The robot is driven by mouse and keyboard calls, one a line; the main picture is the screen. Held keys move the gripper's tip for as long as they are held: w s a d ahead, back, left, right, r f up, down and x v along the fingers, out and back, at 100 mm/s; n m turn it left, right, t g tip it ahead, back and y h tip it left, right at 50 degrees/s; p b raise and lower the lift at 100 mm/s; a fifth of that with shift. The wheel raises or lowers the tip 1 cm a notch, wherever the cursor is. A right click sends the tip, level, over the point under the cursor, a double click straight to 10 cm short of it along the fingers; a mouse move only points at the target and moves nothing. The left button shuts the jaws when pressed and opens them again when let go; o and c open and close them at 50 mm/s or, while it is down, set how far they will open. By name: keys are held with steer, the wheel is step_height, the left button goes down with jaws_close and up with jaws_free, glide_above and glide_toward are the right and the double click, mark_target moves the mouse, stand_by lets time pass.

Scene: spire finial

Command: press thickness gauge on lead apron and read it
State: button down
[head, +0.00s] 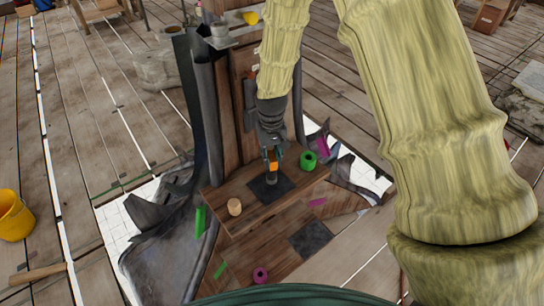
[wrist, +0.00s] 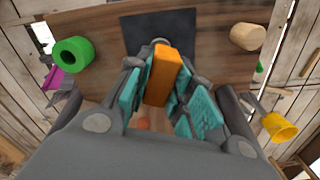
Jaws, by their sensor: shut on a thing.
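My gripper (head: 272,158) is shut on an orange block-shaped gauge (head: 272,166), its jaws on either side of it. In the wrist view the orange gauge (wrist: 162,76) sits between the teal finger pads, with a grey round end (wrist: 160,42) beyond it. That end is over a dark square patch (head: 257,186) on the wooden boards; I cannot tell whether it touches. The patch also shows in the wrist view (wrist: 178,28). Crumpled grey lead-like sheet (head: 150,255) lies around the wooden base; I cannot tell which piece is the lead apron. No gauge reading is visible.
A green ring (head: 308,160) lies right of my gripper and a tan wooden cylinder (head: 235,207) left. A second dark patch (head: 310,240) and a magenta ring (head: 261,275) lie nearer. A wooden upright (head: 238,100) stands behind. A yellow bucket (head: 14,215) is far left.

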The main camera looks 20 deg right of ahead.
steer(key=shift+f, duration=0.1)
steer(key=shift+w+f, duration=0.1)
steer(key=shift+f, duration=0.3)
steer(key=shift+f+b, duration=0.5)
steer(key=shift+f, duration=0.65)
stand_by(1.5)
steer(key=shift+r, duration=0.1)
steer(key=shift+r+p, duration=1.85)
steer(key=shift+r, duration=0.65)
steer(key=shift+f, duration=0.25)
